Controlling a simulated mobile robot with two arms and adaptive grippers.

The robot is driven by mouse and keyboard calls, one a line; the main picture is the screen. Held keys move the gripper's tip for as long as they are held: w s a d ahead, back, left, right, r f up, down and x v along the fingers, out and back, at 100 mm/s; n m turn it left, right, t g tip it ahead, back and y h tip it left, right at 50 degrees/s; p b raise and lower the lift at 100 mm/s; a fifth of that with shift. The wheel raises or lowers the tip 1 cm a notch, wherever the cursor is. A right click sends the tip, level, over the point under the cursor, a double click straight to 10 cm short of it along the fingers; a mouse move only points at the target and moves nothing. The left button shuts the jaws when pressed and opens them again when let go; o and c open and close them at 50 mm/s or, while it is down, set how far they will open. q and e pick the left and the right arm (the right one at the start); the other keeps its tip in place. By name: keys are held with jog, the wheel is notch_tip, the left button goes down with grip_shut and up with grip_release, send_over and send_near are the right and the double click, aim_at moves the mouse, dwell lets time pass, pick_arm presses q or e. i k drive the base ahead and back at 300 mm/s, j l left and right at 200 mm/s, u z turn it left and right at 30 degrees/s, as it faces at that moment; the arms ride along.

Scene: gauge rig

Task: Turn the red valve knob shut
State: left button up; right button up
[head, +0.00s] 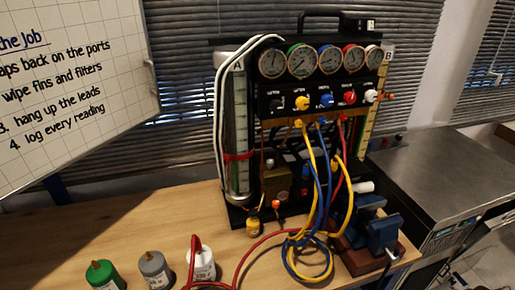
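The red valve knob (350,97) sits in the row of knobs on the front of the black gauge rig (290,88), in the head view. It is right of the blue knob (326,100) and left of the white knob (371,96). A yellow knob (303,103) and a black knob (275,103) are further left. How far the red knob is turned is too small to tell. Nothing touches it or hides it. Neither of my grippers is in view.
Several round gauges (301,62) line the rig's top. Yellow, blue and red hoses (322,190) hang below the knobs onto the wooden bench (120,235). A blue vise (383,235) stands front right. Green (103,274), grey and white bottles stand front left.

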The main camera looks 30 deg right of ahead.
aim_at(350, 98)
jog(key=z, duration=1.2)
